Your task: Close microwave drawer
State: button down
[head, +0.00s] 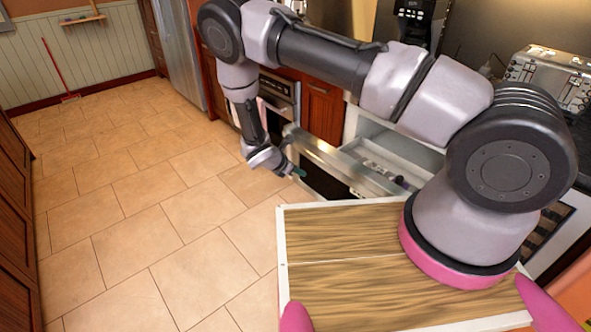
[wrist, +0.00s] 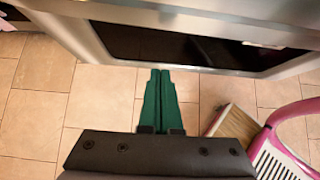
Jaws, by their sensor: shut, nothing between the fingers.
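The microwave drawer (head: 322,183) is pulled out from the cabinets, with its dark glass front and steel frame facing the open floor. Its open top shows a pale interior in the head view. In the wrist view the dark window and steel edge of the drawer front (wrist: 200,46) fill the top. My gripper (head: 299,171) is beside the outer face of the drawer front. In the wrist view its two green fingers (wrist: 160,72) are together and empty, with their tips near the lower steel edge. I cannot tell whether they touch it.
Tiled floor (head: 110,190) lies free to the left of the drawer. A second steel appliance (head: 280,98) and red-brown cabinets (head: 322,108) stand beyond it. A toaster (head: 550,75) sits on the counter at right. A red-handled broom (head: 58,70) leans at the far wall.

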jog(key=w+d+f, duration=0.2)
jog(key=d, duration=0.1)
jog(key=w+d+f, duration=0.1)
jog(key=d, duration=0.1)
jog(key=shift+w, duration=0.3)
jog(key=shift+w+d, duration=0.25)
jog(key=shift+d, duration=0.1)
